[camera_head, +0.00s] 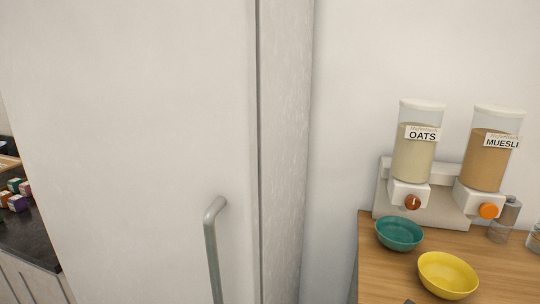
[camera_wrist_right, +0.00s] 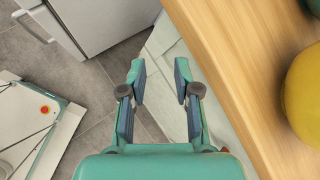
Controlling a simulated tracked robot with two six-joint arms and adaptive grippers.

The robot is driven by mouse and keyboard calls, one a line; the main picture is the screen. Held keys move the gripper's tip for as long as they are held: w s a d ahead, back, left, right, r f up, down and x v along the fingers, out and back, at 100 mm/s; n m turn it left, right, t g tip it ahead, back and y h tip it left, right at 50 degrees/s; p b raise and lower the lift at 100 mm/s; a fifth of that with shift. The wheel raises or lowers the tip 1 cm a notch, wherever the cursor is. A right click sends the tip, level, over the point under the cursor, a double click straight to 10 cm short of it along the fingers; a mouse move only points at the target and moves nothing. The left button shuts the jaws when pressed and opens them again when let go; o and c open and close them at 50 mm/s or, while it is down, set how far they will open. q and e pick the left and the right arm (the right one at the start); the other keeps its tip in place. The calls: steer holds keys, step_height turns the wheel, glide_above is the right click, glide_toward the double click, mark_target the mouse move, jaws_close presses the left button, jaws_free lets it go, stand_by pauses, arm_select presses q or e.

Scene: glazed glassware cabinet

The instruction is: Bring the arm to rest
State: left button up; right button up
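My right gripper (camera_wrist_right: 160,75) shows in the right wrist view, with its two fingers apart and nothing between them. It hangs beside the wooden counter edge (camera_wrist_right: 225,70), over the floor and a pale cabinet front. My left gripper is in neither view.
A tall white door with a metal handle (camera_head: 212,240) fills the head view's left. The wooden counter (camera_head: 385,270) holds a teal bowl (camera_head: 399,234), a yellow bowl (camera_head: 447,275), an oats dispenser (camera_head: 414,145) and a muesli dispenser (camera_head: 491,150). Grey floor tiles (camera_wrist_right: 105,85) are clear.

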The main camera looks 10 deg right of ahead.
steer(key=s+a+f+n+g+y, duration=0.1)
steer(key=s+a+f+n+g, duration=0.3)
steer(key=s+a+f+n, duration=0.3)
steer(key=s+a+f+n+g+y, duration=0.1)
steer(key=s+a+f+n+g, duration=0.3)
steer(key=a+f+n, duration=1.3)
steer(key=s+a+n, duration=0.2)
steer(key=s, duration=0.1)
steer(key=shift+s+a+f+n+g, duration=0.25)
steer(key=shift+s+f+n+g, duration=0.05)
steer(key=shift+s+g, duration=0.1)
steer(key=shift+w, duration=0.1)
